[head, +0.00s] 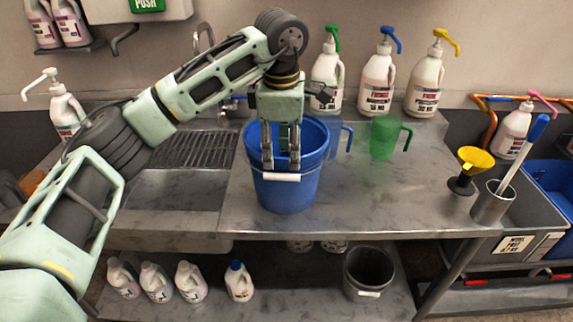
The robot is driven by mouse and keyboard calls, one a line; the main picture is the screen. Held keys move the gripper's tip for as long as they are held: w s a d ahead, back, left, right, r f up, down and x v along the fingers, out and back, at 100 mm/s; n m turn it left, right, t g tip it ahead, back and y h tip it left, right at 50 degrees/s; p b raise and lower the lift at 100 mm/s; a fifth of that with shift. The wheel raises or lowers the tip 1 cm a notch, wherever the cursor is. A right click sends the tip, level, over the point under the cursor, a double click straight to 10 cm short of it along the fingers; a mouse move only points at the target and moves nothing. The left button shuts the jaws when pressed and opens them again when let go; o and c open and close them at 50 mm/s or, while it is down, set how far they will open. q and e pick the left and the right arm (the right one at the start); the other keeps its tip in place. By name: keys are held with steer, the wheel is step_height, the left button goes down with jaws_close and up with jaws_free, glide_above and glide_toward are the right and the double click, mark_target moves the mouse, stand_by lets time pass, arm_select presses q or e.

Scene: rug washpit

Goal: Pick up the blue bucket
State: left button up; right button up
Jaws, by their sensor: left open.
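The blue bucket (284,195) stands upright on the steel counter, right of the sink, with a white handle grip (281,177) hanging at its front. My left gripper (281,164) points down in front of the bucket's opening, its two fingers apart. The fingertips are close above the white handle grip. I cannot tell whether they touch it. The gripper hides part of the bucket's front rim and inside. My right gripper is out of view.
A blue pitcher (338,140) and a green pitcher (383,138) stand close right of the bucket. Pump bottles (378,85) line the back. A yellow funnel (472,160) and a steel cup (490,205) are at right. The counter's front right is clear. A dark bucket (368,270) sits below.

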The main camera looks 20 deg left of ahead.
mark_target(281, 173)
arm_select(q)
steer(key=f, duration=0.1)
steer(key=f+p, duration=0.1)
steer(key=shift+a+f, duration=0.25)
steer(key=shift+f, duration=0.05)
step_height(281, 173, down, 2)
steer(key=shift+w+f+p, duration=0.15)
steer(key=shift+p, duration=0.25)
steer(key=c, duration=0.9)
jaws_close()
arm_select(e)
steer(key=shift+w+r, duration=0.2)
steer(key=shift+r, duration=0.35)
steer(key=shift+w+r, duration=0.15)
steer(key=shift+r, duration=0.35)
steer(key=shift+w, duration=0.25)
